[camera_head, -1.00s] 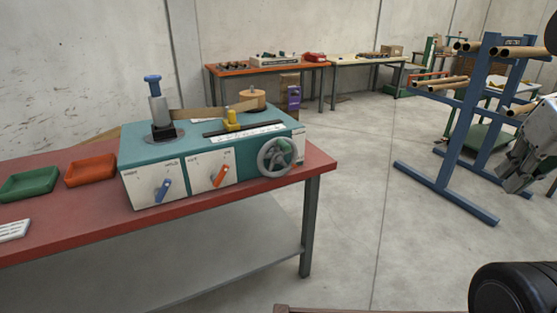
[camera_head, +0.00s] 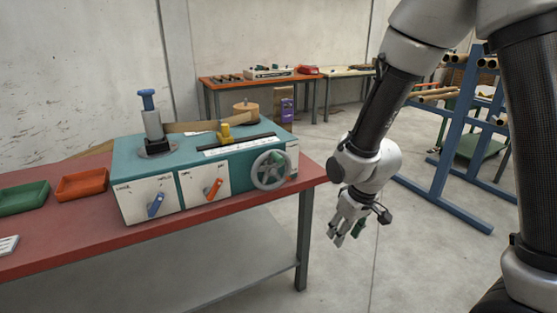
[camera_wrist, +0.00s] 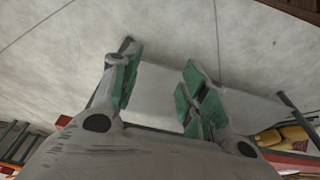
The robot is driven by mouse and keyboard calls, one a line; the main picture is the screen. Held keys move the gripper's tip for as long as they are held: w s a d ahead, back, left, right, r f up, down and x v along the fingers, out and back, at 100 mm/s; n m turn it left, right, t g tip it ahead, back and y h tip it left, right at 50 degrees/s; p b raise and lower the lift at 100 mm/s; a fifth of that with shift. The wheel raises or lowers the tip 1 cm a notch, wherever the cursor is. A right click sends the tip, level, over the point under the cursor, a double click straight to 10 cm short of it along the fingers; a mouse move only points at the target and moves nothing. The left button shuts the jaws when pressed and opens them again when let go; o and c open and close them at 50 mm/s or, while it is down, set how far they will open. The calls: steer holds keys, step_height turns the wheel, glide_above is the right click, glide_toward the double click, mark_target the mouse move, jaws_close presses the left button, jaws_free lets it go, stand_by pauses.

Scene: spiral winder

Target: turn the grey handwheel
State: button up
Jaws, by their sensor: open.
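The grey handwheel (camera_head: 271,170) is a spoked wheel on the front right of the teal and white winder (camera_head: 150,195), which stands on a red-topped bench. Its face is fully in view in the head view. My gripper (camera_head: 344,238) hangs to the right of the bench, pointing down, apart from the wheel and lower than it. In the wrist view my gripper (camera_wrist: 160,90) shows two green-padded fingers spread apart with nothing between them, over the grey floor. The handwheel cannot be made out in the wrist view.
The bench's red top (camera_head: 100,238) ends just right of the winder. A blue lever (camera_head: 155,204) and an orange lever (camera_head: 213,188) sit on the winder's front. A blue rack (camera_head: 455,150) with tubes stands at the right. The floor around my gripper is clear.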

steer(key=w+a+f+n+t+y, duration=0.1)
steer(key=w+a+f+t+y, duration=0.15)
steer(key=w+a+f, duration=0.35)
steer(key=n+t+y, duration=0.2)
steer(key=t+y, duration=0.3)
steer(key=t, duration=0.6)
glide_toward(282, 161)
steer(key=x, duration=0.4)
steer(key=shift+w+a+f, duration=0.15)
steer(key=shift+w+a, duration=0.2)
steer(key=shift+w, duration=0.1)
steer(key=x, duration=0.7)
jaws_close()
